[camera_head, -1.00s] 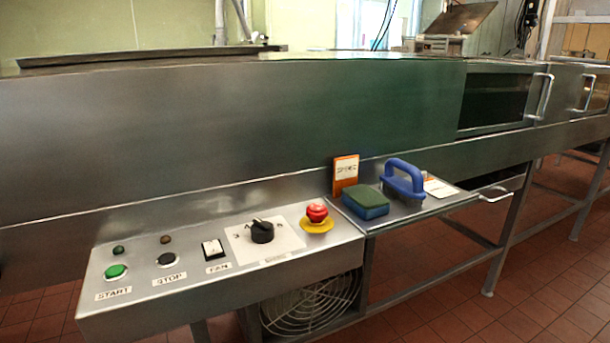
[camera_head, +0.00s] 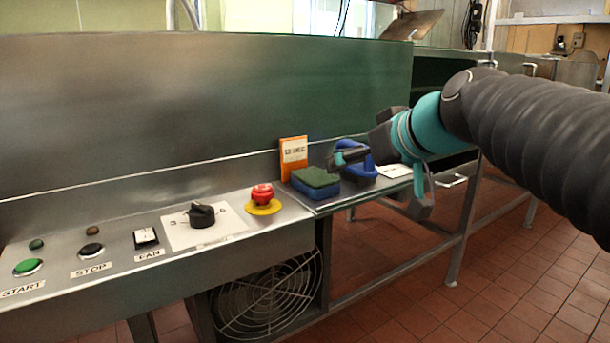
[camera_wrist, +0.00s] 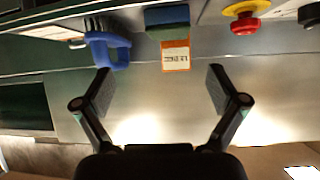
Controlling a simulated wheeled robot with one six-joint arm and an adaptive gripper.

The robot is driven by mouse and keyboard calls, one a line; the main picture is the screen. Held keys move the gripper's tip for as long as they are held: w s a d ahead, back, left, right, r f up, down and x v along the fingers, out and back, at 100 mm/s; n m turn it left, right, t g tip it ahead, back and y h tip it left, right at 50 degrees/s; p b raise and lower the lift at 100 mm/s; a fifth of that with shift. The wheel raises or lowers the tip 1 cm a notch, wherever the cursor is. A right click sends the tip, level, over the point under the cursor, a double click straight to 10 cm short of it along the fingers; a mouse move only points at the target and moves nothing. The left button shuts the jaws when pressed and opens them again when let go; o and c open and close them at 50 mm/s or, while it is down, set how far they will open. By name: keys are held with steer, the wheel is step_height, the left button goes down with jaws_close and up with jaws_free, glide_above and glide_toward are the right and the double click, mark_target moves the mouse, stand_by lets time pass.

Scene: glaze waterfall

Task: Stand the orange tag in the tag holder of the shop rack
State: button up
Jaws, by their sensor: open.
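The orange tag (camera_head: 293,158), with a white printed label, stands upright at the back of the small side shelf (camera_head: 322,207), behind a sponge. In the wrist view the tag (camera_wrist: 176,68) shows ahead of my fingers, a little right of the middle between them. My gripper (camera_head: 383,180) is open and empty, to the right of the tag in the head view. Its spread fingers also show in the wrist view (camera_wrist: 160,88). I cannot make out a tag holder or a shop rack in these frames.
A green and blue sponge (camera_head: 316,182) lies directly in front of the tag. A blue-handled brush (camera_head: 362,174) stands right of it, partly hidden by my gripper. A white card (camera_head: 395,171) lies farther right.

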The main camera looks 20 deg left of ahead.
steer(key=n+y, duration=0.1)
glide_toward(295, 154)
steer(key=x, duration=0.3)
steer(key=shift+w+f, duration=0.25)
steer(key=shift+f, duration=0.05)
steer(key=shift+x, duration=2.9)
steer(key=shift+s+a+r, duration=0.1)
steer(key=shift+s, duration=0.05)
steer(key=c, duration=1.3)
steer(key=shift+r, duration=0.1)
steer(key=shift+s+r+p, duration=0.15)
steer(key=shift+r+p, duration=0.15)
steer(key=shift+r, duration=0.3)
step_height(295, 154, up, 6)
steer(key=shift+f+p, duration=0.15)
steer(key=shift+p, duration=0.55)
steer(key=s+d+b, duration=0.3)
steer(key=s+d, duration=0.9)
steer(key=d, duration=0.3)
steer(key=shift+s, duration=0.35)
